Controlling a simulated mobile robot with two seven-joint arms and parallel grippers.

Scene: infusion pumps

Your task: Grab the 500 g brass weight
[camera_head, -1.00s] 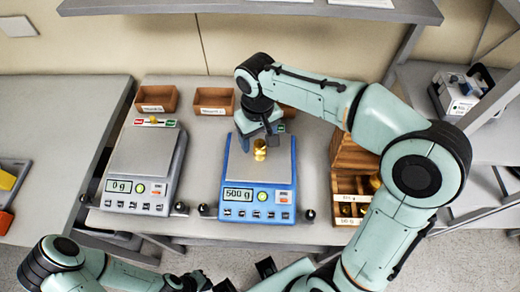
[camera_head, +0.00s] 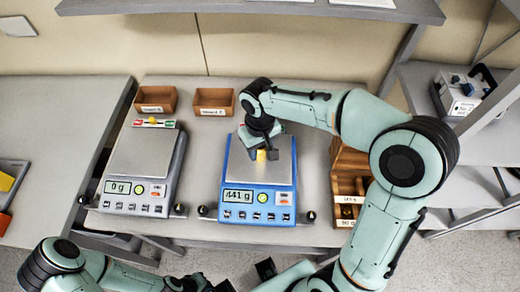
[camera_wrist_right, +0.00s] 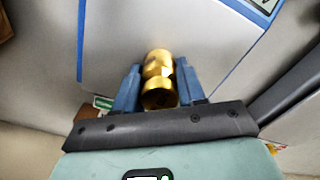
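The brass weight (camera_head: 261,155) stands on the pan of the blue-framed scale (camera_head: 230,160), whose display reads 441 g. In the head view my right gripper (camera_head: 262,150) covers part of the weight from above. In the right wrist view the gold weight (camera_wrist_right: 159,80) sits between the two blue fingers of my right gripper (camera_wrist_right: 158,90), which appear closed on its sides. My left gripper (camera_head: 190,283) is at the bottom edge of the head view, away from the scales; its fingers are not clear.
A grey scale (camera_head: 142,155) reading 0 g stands to the left. Two small wooden bins (camera_head: 156,98) (camera_head: 214,101) stand at the back. A wooden weight box (camera_head: 349,199) is on the right, partly hidden by my right arm. A shelf (camera_head: 250,8) overhangs the back.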

